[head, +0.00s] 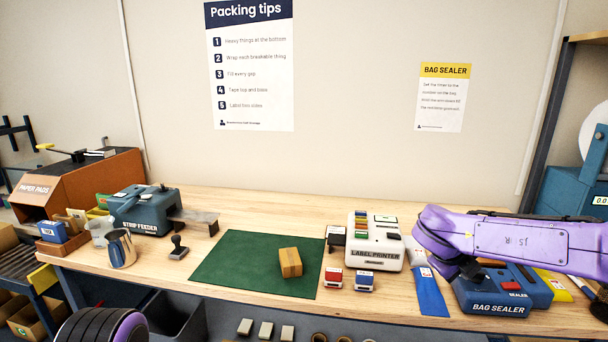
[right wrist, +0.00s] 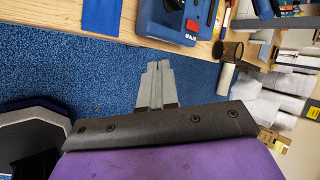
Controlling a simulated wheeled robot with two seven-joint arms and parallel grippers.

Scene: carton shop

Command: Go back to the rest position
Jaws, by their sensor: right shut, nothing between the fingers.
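My right arm comes in from the right in the head view, a purple link reaching across in front of the bag sealer (head: 500,309). In the right wrist view my right gripper (right wrist: 158,66) has its two grey fingers together with nothing between them. It points over the blue floor, in front of the bench edge. My left gripper is not in view. Only a purple and black part of my left arm shows at the lower left of the head view.
The wooden bench (head: 215,277) carries a green mat (head: 235,265) with a small carton (head: 290,262). A label printer (head: 375,240), blue bag (head: 430,296) and strip feeder (head: 145,210) also stand or lie there. In the right wrist view, blue floor (right wrist: 60,75) is clear beside the bench.

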